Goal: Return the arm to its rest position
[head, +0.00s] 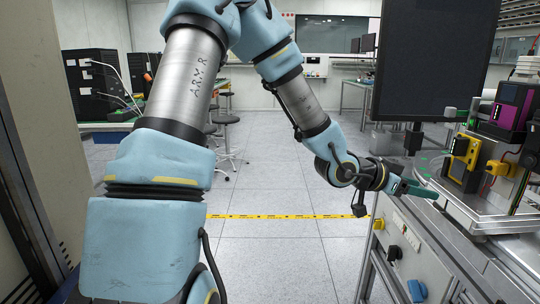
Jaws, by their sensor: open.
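My arm, in light blue covers and bare metal, rises at the left of the head view, bends at the top and comes down to the right. My gripper (413,189) is at its end, at the near left edge of the workbench at right. Its green fingers point right, toward the tray on the bench. The fingers are open and I see nothing between them. I cannot tell whether they touch the tray edge.
The workbench (420,245) carries a metal tray (481,222) with yellow and purple devices (463,160). A dark monitor (430,60) stands behind. Stools (229,119) and black cabinets (98,84) are at back left. The tiled floor (270,255) with yellow tape (285,216) is clear.

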